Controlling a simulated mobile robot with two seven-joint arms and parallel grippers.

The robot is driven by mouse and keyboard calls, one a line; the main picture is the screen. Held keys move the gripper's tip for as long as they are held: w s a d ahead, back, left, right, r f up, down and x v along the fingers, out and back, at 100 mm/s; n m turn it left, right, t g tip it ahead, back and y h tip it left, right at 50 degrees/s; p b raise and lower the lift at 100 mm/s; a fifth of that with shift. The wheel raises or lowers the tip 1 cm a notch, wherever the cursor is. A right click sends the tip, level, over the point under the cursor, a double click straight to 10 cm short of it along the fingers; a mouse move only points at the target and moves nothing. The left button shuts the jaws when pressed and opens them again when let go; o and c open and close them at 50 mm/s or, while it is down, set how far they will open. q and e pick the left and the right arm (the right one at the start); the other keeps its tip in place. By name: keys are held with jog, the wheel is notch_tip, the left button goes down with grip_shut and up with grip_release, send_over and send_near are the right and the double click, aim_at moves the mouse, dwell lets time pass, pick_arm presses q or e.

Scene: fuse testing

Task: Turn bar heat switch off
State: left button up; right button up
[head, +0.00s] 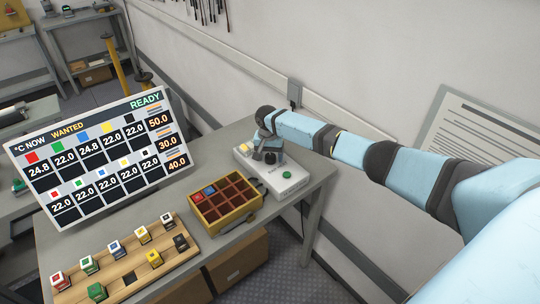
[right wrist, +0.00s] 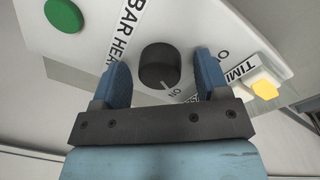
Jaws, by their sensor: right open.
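The bar heat switch is a round black knob (right wrist: 160,65) on a white box (head: 291,186). Its white mark points towards the label ON in the right wrist view. A label partly reading BAR HEA is beside it, and another label starting with O is partly cut off. My right gripper (right wrist: 162,70) is open, with one blue finger on each side of the knob; I cannot tell whether they touch it. In the head view, my right gripper (head: 268,150) is above the box. My left gripper is out of view.
The box also has a green button (head: 287,174) and a yellow-topped button (right wrist: 264,89) near a TIM label. A compartment crate (head: 227,222) stands left of the box. A wooden rack (head: 150,273) with coloured blocks and a READY display (head: 97,150) are further left.

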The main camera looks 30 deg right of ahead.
jog(key=c, duration=0.9)
jog(key=shift+a+r+n+p, duration=0.1)
jog(key=shift+n+p, duration=0.45)
jog(key=shift+n, duration=0.25)
jog(key=n+p, duration=0.1)
jog(key=n, duration=0.2)
jog(key=n+p, duration=0.1)
jog(key=n, duration=0.2)
jog(key=shift+s+n, duration=0.1)
jog(key=shift+n, duration=0.3)
jog(key=shift+n+t+p, duration=0.3)
jog(key=shift+n+p, duration=0.15)
jog(key=shift+n, duration=1.45)
